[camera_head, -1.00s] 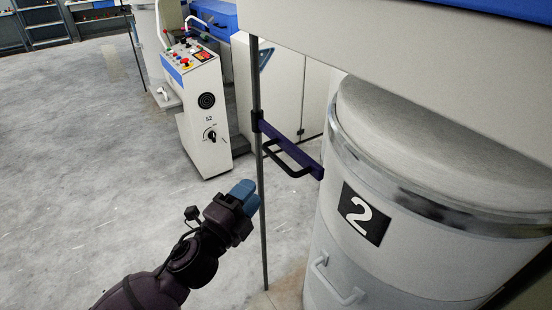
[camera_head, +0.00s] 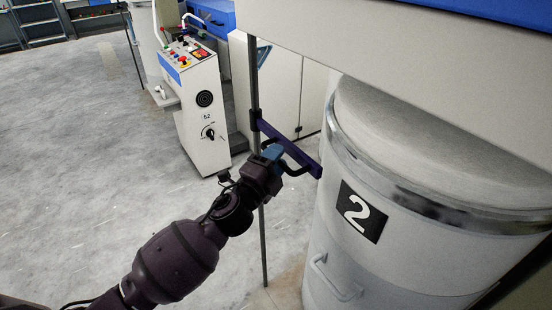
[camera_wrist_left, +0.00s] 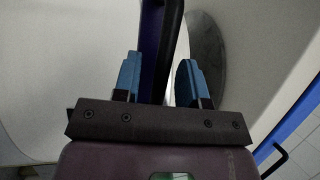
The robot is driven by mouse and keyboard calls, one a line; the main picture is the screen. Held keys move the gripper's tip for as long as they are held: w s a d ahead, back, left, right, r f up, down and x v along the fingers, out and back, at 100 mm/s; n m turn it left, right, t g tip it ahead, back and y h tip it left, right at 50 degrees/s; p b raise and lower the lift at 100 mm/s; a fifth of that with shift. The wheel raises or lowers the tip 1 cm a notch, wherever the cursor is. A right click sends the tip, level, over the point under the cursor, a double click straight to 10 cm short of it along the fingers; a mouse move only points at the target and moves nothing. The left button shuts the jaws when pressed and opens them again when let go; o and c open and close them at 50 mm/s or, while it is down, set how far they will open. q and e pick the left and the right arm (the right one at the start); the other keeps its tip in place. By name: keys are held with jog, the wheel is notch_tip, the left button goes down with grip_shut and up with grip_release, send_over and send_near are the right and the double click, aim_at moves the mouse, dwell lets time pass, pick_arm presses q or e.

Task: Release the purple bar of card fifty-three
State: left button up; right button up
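The purple bar (camera_head: 302,158) sticks out from a thin upright dark rod (camera_head: 264,245) and reaches to the side of a large can. Its black handle (camera_head: 299,172) is on the near side, partly hidden by my left gripper (camera_head: 272,152). In the left wrist view, my left gripper (camera_wrist_left: 158,78) is open, with its blue fingers apart. The black handle (camera_wrist_left: 171,45) and, behind it, the purple bar (camera_wrist_left: 150,50) show in the gap between the fingers. I cannot tell whether a finger touches either. My right gripper is not in view.
The grey-white can (camera_head: 330,225) marked 2 stands close on the right, below a pale machine body (camera_head: 380,45). A control post (camera_head: 205,115) marked 52 stands at the back. The floor (camera_head: 80,160) to the left is clear.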

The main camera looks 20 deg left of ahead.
pick_arm(q)
grip_shut()
jog(key=shift+a, duration=0.15)
dwell(0.4)
